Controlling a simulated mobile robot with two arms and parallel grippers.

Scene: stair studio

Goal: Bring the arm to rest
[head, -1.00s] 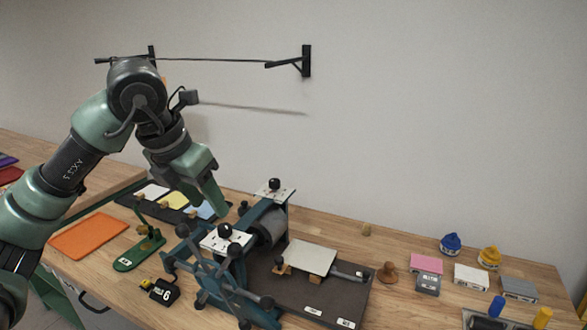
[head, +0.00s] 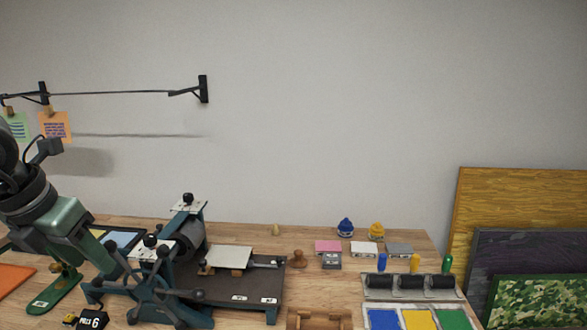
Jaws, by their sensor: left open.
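My left arm comes in at the left edge. Its green-grey gripper (head: 108,262) points down and to the right, over the left part of the bench. It is open, with nothing seen between its fingers. It shows just left of the blue press (head: 150,290) and partly covers the dark tray with the blue sheet behind it. I cannot tell how far it is from the press. My right gripper is not in view.
Colour trays (head: 420,320) are at the front right. Boards (head: 510,215) lean at the right. Open wall lies above the bench.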

